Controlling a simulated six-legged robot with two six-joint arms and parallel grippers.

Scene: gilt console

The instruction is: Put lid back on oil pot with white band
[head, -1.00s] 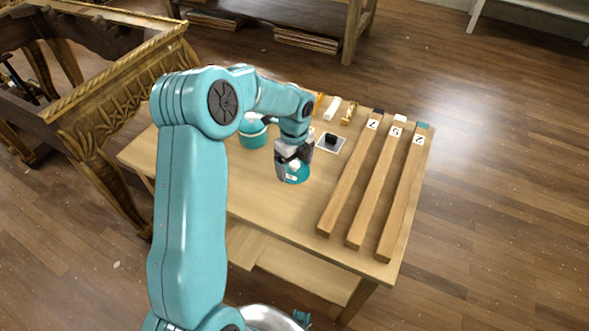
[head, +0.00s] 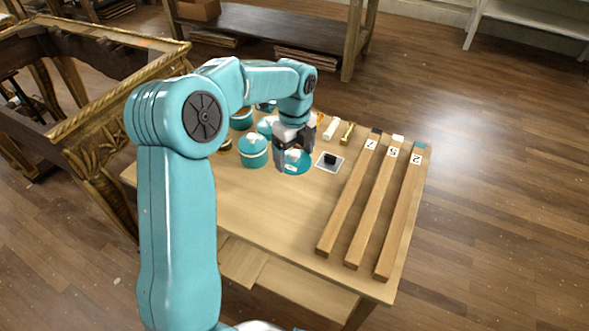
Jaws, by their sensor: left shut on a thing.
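My left gripper (head: 290,158) is shut on a teal lid (head: 302,166) with a white label. The gripper's fingers cover part of the lid. I cannot tell how high it is above the table. A round teal pot (head: 253,157) with a pale band stands just left of the gripper. Its top looks teal with a whitish patch; I cannot tell whether it is covered. More teal pots (head: 241,122) stand behind it, partly hidden by my left arm. My right gripper is not in view.
Three long wooden bars (head: 345,205) with number tags lie on the right of the wooden table (head: 270,215). A grey square plate (head: 329,168) with a black block is right of the lid. The table's front middle is clear. A gilt console (head: 100,110) stands left.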

